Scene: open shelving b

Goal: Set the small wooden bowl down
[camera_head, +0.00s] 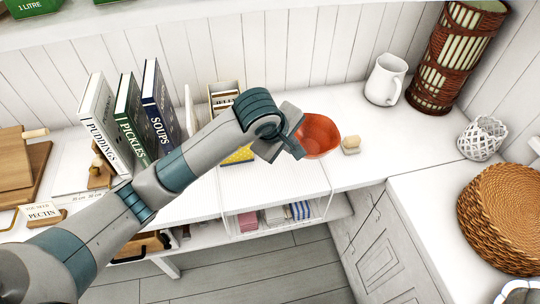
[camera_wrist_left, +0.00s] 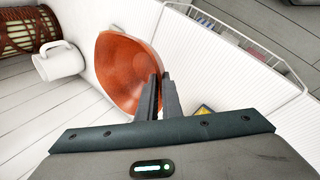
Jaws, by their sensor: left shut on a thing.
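The small wooden bowl (camera_head: 318,135) is reddish orange and round. It is over the white counter right of centre in the head view, its hollow inside showing. My left gripper (camera_head: 297,146) is shut on the near left side of its rim. In the left wrist view the bowl (camera_wrist_left: 122,68) fills the upper middle, and the gripper's two dark fingers (camera_wrist_left: 160,96) pinch its wall. Part of the bowl is hidden behind the fingers. I cannot tell whether its underside touches the counter. My right gripper is in neither view.
A small pale wooden object (camera_head: 351,145) stands just right of the bowl. A white jug (camera_head: 385,80) and a wicker lantern (camera_head: 458,57) stand farther right. Several upright books (camera_head: 128,117) are on the left. The counter (camera_head: 340,176) is clear in front of the bowl.

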